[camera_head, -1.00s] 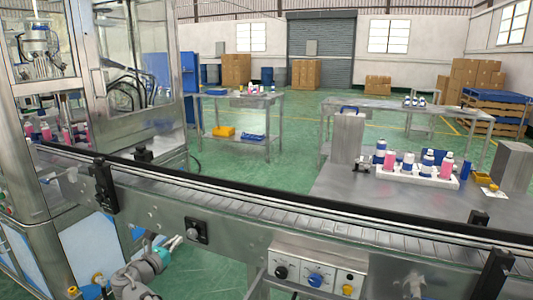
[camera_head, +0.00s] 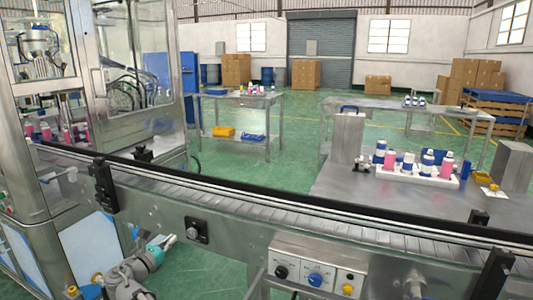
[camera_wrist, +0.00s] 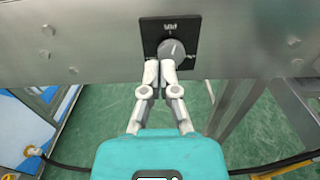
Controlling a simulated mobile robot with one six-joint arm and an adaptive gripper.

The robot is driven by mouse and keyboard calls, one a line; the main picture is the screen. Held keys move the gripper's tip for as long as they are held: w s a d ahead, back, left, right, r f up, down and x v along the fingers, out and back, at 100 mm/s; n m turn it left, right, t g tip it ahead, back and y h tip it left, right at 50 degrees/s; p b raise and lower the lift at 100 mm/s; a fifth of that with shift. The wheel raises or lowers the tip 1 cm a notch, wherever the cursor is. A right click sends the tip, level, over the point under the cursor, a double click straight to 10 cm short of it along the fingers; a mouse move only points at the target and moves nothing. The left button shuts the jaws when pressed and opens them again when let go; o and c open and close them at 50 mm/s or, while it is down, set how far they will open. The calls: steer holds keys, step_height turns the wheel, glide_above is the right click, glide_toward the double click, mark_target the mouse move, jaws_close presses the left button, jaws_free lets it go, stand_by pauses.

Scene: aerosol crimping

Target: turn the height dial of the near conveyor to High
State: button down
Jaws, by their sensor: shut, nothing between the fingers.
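The height dial (camera_head: 196,230) is a grey round knob on a small black plate on the near side of the conveyor (camera_head: 330,225). My gripper (camera_head: 170,241) is to the left of the dial in the head view. In the wrist view my gripper (camera_wrist: 160,72) is shut and empty, its fingertips just below the knob and overlapping its lower left edge. I cannot tell whether they touch it.
A control box (camera_head: 316,273) with black, blue and yellow knobs hangs under the conveyor, right of the dial. A metal leg (camera_wrist: 236,108) stands right of my gripper. Green floor (camera_wrist: 85,125) lies open below.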

mark_target(198, 224)
steer(key=shift+x, duration=3.3)
steer(key=shift+s+d+f+b, duration=0.1)
steer(key=shift+d+f+b, duration=0.05)
steer(key=shift+f+b, duration=0.15)
steer(key=shift+s+d+r, duration=0.15)
steer(key=shift+s+d, duration=0.05)
steer(key=shift+d, duration=0.35)
steer(key=shift+s+d, duration=0.25)
steer(key=shift+d, duration=0.35)
steer(key=shift+d+r+p, duration=0.1)
steer(key=shift+r+p, duration=0.1)
steer(key=shift+p, duration=0.15)
steer(key=v, duration=0.6)
stand_by(0.3)
stand_by(0.3)
